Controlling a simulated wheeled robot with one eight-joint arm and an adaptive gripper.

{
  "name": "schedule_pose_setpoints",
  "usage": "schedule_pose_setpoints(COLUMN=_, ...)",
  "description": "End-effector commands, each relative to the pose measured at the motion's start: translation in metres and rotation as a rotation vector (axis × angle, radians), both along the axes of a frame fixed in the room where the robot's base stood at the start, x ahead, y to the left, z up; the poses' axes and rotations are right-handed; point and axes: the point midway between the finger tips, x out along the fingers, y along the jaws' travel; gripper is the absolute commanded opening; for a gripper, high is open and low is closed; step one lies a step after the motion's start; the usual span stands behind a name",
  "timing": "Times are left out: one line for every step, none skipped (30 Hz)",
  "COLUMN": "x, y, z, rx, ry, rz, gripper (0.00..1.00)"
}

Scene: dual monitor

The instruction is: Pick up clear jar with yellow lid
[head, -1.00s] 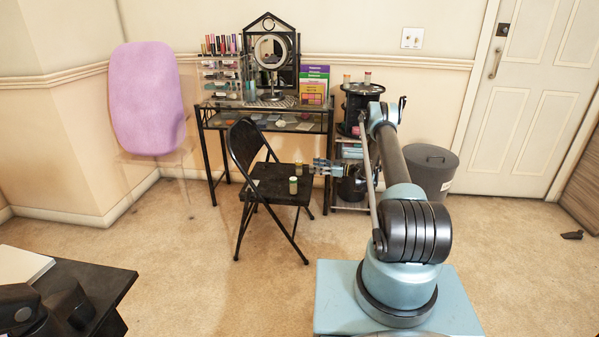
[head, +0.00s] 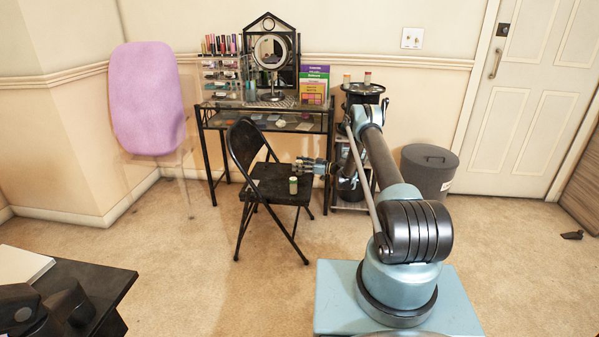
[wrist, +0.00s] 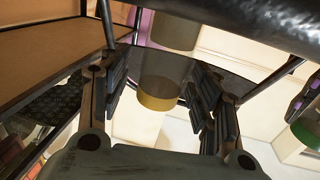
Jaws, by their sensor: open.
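The clear jar with the yellow lid (wrist: 157,102) shows in the wrist view between the two fingers, its lid toward the bottom of the picture. My gripper (wrist: 163,85) is open, with a finger on each side of the jar. In the head view my gripper (head: 301,167) is over the rear part of the black folding chair's seat (head: 270,190) and hides that jar. I cannot tell whether the fingers touch it.
A second jar with a green lid (head: 293,185) stands nearer the seat's front; it also shows at the right edge in the wrist view (wrist: 307,134). Behind are a black vanity desk (head: 270,122) and a grey bin (head: 428,172). Open carpet (head: 220,260) lies in front.

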Motion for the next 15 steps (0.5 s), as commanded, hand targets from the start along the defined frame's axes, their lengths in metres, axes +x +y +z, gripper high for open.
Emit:
schedule_pose_setpoints(x=0.0001, y=-0.0004, z=0.0, rx=0.0, ry=0.0, rz=-0.001, gripper=0.57)
schedule_pose_setpoints(x=0.0001, y=-0.0005, z=0.0, rx=0.0, ry=0.0, rz=-0.001, gripper=0.57)
schedule_pose_setpoints(x=0.0001, y=-0.0006, z=0.0, rx=0.0, ry=0.0, rz=-0.001, gripper=0.57)
schedule_pose_setpoints(x=0.0001, y=-0.0007, z=0.0, rx=0.0, ry=0.0, rz=-0.001, gripper=0.55)
schedule_pose_setpoints(x=0.0001, y=-0.0007, z=0.0, rx=0.0, ry=0.0, rz=-0.001, gripper=0.48)
schedule_pose_setpoints(x=0.0, y=-0.0008, z=0.0001, rx=0.0, ry=0.0, rz=-0.001, gripper=0.39)
schedule_pose_setpoints(x=0.0, y=-0.0008, z=0.0001, rx=0.0, ry=0.0, rz=-0.001, gripper=0.33)
schedule_pose_setpoints(x=0.0, y=-0.0008, z=0.0001, rx=0.0, ry=0.0, rz=-0.001, gripper=0.26)
schedule_pose_setpoints(x=0.0, y=-0.0008, z=0.0001, rx=0.0, ry=0.0, rz=-0.001, gripper=0.17)
schedule_pose_setpoints(x=0.0, y=-0.0009, z=0.0001, rx=0.0, ry=0.0, rz=-0.001, gripper=0.1)
schedule_pose_setpoints(x=0.0, y=-0.0009, z=0.0001, rx=0.0, ry=0.0, rz=-0.001, gripper=0.09)
schedule_pose_setpoints(x=0.0, y=-0.001, z=0.0001, rx=0.0, ry=0.0, rz=-0.001, gripper=0.09)
schedule_pose_setpoints(x=0.0, y=-0.001, z=0.0001, rx=0.0, ry=0.0, rz=-0.001, gripper=0.09)
schedule_pose_setpoints(x=0.0001, y=-0.001, z=0.0002, rx=0.0, ry=0.0, rz=-0.001, gripper=0.09)
schedule_pose_setpoints(x=0.0, y=-0.001, z=0.0002, rx=0.0, ry=0.0, rz=-0.001, gripper=0.09)
